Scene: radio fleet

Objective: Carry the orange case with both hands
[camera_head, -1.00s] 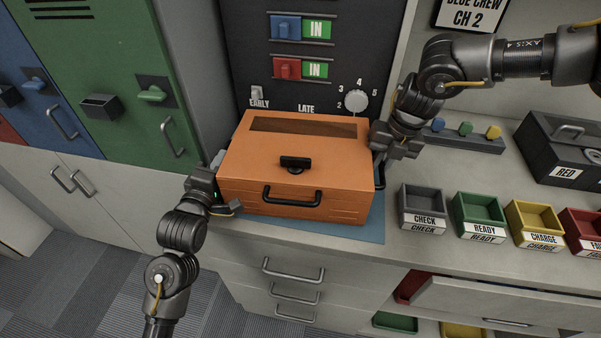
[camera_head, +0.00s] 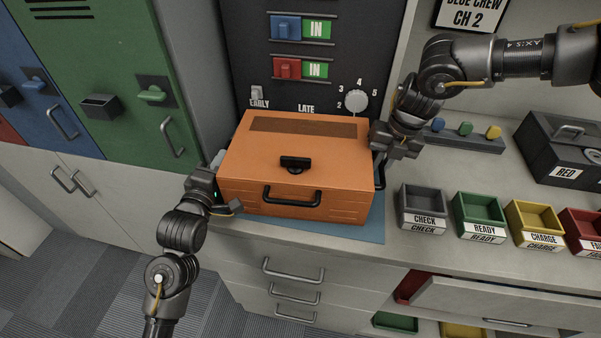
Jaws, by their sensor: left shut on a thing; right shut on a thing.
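The orange case (camera_head: 250,172) is at the counter's front edge, over a blue mat (camera_head: 368,228), with its lid down. A black latch (camera_head: 295,164) and a black front handle (camera_head: 291,197) face me. My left gripper (camera_head: 222,204) is at the case's left side, shut on it; its fingertips are partly hidden. My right gripper (camera_head: 380,160) is at the case's right side, shut on it near a dark side handle. I cannot tell whether the case's underside touches the mat.
Grey, green, yellow and red bins (camera_head: 424,201) stand to the right on the counter. A black box labelled RED (camera_head: 555,150) is behind them. A dark panel with switches and a dial (camera_head: 356,102) rises behind the case. An open drawer (camera_head: 510,298) juts out below right.

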